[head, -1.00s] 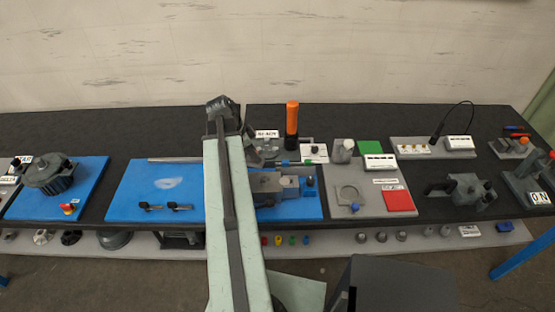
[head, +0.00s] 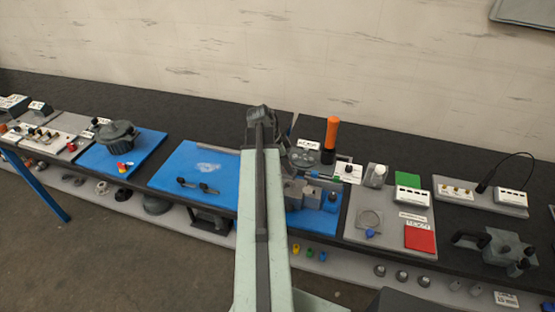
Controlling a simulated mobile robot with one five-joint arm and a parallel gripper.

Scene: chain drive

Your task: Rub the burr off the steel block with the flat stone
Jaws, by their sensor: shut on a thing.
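My arm reaches away over the bench, and its far end with my gripper (head: 262,118) is over the back part of the blue mat (head: 172,172). The fingertips are hidden behind the arm. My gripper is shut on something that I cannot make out. Grey steel blocks (head: 312,194) stand on the right part of the mat, just right of the arm and partly covered by it. I cannot tell which one has the burr. I cannot pick out the flat stone.
An orange-topped cylinder (head: 332,132) stands upright right of my gripper. A grey board (head: 385,232) with a red pad (head: 419,237) lies further right. Two small black-handled items (head: 197,187) lie on the mat. A dark motor (head: 118,134) stands at left.

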